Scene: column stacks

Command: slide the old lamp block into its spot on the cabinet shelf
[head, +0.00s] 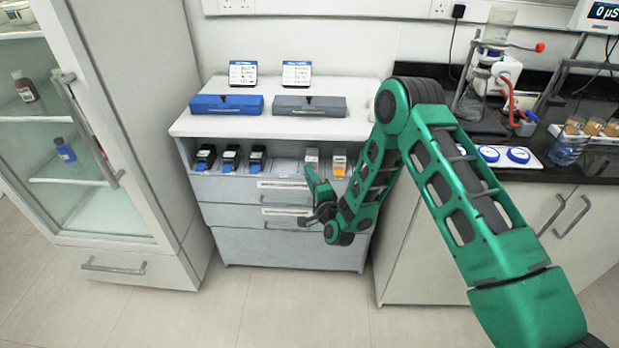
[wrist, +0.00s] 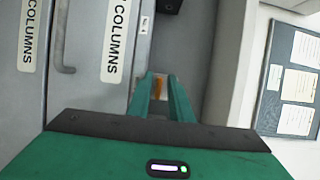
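A pale block with an orange front (head: 339,168) stands at the right end of the cabinet shelf (head: 284,166). A grey-white block (head: 312,158) stands just left of it. Which is the old lamp block I cannot tell. My gripper (head: 312,176) is in front of the shelf's right part, close to these two blocks. In the wrist view its two green fingers (wrist: 161,80) are apart, and an orange piece (wrist: 158,88) shows in the gap between them. Whether the fingers touch it is unclear. Three black blocks with blue fronts (head: 230,158) stand at the shelf's left.
A bare stretch of shelf lies between the black and pale blocks. Drawers with handles (head: 286,212) are below. A blue case (head: 226,105) and a grey case (head: 309,106) lie on the cabinet top. A glass-doored cabinet (head: 95,150) stands at the left.

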